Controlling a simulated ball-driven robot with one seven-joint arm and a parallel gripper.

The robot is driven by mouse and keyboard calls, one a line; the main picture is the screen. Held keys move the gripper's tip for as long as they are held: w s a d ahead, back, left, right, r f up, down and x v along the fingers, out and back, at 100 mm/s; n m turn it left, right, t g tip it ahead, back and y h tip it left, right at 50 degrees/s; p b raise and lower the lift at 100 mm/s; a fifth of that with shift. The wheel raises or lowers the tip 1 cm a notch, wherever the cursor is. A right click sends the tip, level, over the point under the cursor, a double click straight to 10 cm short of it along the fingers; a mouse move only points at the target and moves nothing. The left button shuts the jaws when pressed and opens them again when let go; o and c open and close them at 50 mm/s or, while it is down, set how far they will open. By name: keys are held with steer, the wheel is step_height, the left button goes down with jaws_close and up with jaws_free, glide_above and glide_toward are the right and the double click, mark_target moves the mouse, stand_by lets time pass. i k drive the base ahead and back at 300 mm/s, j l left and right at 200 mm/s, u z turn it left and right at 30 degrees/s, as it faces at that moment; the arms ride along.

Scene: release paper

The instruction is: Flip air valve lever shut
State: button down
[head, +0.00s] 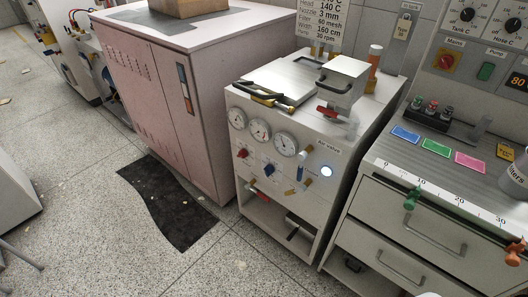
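The air valve label (328,148) is on the upper right of the front panel of a grey machine (262,105) in the head view. My gripper is not in view, and nothing shows touching the lever.
The panel also has several round gauges (259,131), a lit button (327,171) and small red and blue knobs. A pink cabinet (150,95) stands left, a drawer bench (400,220) right. A dark mat (165,205) lies on the speckled floor, which is mostly clear in front.

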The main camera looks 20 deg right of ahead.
mark_target(302, 155)
steer(key=i+j+z, duration=0.15)
steer(key=i+j, duration=0.9)
